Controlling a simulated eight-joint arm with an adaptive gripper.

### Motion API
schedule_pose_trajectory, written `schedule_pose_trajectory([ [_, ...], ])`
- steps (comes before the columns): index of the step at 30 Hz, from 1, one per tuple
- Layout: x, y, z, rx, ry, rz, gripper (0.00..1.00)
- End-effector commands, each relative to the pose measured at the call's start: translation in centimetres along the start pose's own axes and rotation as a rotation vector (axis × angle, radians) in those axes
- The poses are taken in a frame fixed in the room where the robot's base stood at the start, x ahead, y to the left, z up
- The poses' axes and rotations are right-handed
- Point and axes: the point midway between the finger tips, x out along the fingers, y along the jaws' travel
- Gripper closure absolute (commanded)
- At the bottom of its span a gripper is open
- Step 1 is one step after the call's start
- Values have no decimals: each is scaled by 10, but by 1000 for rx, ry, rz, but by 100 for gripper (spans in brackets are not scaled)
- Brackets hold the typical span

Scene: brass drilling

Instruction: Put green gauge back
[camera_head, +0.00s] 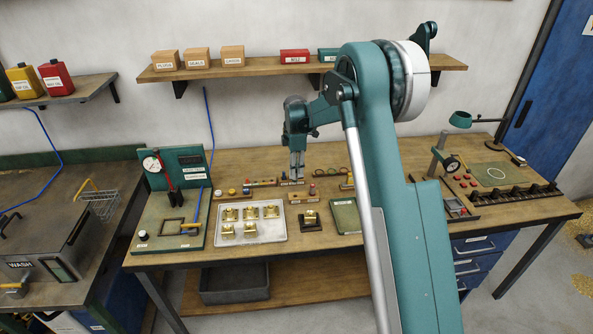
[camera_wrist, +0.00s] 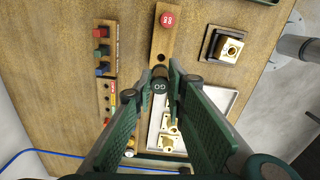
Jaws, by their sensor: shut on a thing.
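The green gauge (camera_wrist: 160,86) shows in the wrist view as a dark green round end with pale lettering. It is between the fingertips of my gripper (camera_wrist: 162,84), which is shut on it. A small wooden gauge holder (camera_wrist: 164,42) lies just beyond it, with a red-topped gauge (camera_wrist: 167,19) standing at its far end. I cannot tell whether the green gauge's lower end touches the holder. In the head view my gripper (camera_head: 297,176) points straight down above the holder (camera_head: 300,195), where the red gauge (camera_head: 312,189) shows to the right. The green gauge is not clear there.
A tray (camera_head: 279,237) of brass parts stands in front and to the left. A brass part on a dark block (camera_head: 311,228) and a green pad (camera_head: 345,215) are in front. A rack of coloured pieces (camera_wrist: 101,52) is beside the holder in the wrist view.

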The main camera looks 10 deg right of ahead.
Motion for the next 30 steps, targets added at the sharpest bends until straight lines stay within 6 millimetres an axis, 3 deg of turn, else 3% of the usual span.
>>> schedule_pose_trajectory([
  [16,5,0,0,0,0,0,92],
  [30,33,0,0,0,0,0,92],
])
